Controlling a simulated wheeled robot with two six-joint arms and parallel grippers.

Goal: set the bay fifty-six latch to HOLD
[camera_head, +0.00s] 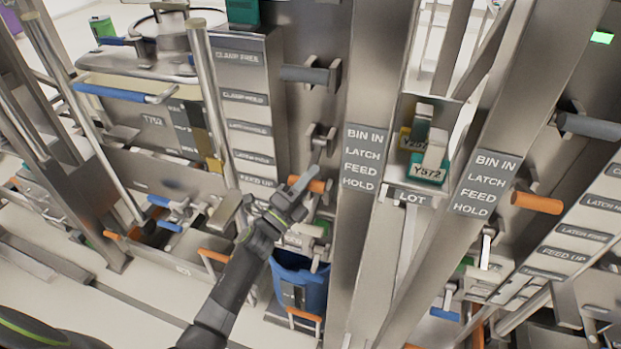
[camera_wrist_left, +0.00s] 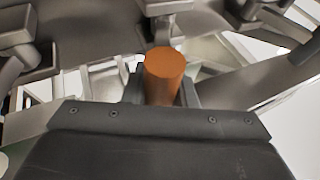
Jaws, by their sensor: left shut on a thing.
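An orange latch handle (camera_head: 317,186) sticks out beside a grey label plate (camera_head: 361,160) reading BIN IN, LATCH, FEED, HOLD. In the picture it lies level with the HOLD line. My left gripper (camera_head: 300,189) is shut on this handle. In the left wrist view the orange handle (camera_wrist_left: 165,75) stands up between the two dark fingers (camera_wrist_left: 162,92). The bay number is not readable here, so I cannot tell whether this is bay fifty-six. My right gripper is not in view.
A second plate (camera_head: 484,182) with the same words stands at right, with another orange handle (camera_head: 536,203) beside it. A grey handle (camera_head: 305,74) juts out above my gripper. A blue bin (camera_head: 300,283) sits below it. Steel posts stand close on the right.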

